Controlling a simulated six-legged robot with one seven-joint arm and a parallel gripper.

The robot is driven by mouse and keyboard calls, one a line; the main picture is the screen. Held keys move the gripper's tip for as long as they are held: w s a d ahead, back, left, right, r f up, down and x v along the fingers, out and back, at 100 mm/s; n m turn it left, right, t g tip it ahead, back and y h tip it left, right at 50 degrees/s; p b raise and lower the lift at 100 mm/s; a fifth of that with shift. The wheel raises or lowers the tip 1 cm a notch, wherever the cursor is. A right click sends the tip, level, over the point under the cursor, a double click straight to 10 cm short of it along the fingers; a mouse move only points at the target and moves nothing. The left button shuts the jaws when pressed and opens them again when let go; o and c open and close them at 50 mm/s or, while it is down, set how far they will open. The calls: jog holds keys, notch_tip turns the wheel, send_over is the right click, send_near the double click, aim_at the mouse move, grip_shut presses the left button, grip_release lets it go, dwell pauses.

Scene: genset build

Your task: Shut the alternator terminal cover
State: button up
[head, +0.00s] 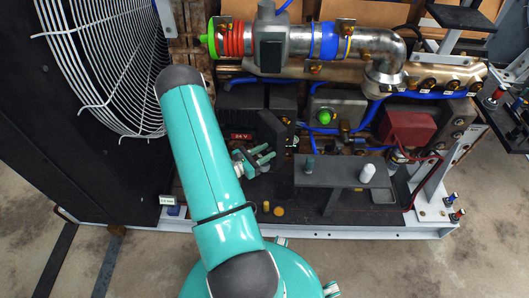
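My gripper (270,153) is near the middle of the genset, at the end of my teal arm. Its two teal fingers point right with a small gap between them, and nothing shows in the gap. A dark grey angled plate (275,126) stands just above and behind the fingers, beside a black block with a red "24 V" label (241,136). It may be the alternator terminal cover, but I cannot tell for sure, nor whether it is hinged open. I cannot tell whether the fingers touch it. My arm hides part of the area to the left.
A wire fan guard (105,60) stands at the left. A silver exhaust pipe (345,40) runs across the back. A grey raised shelf (340,172) with a white knob (368,172) is right of my gripper. A red box (407,128) and blue hoses lie farther right.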

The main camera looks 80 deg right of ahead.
jog(key=shift+c, duration=0.4)
grip_shut()
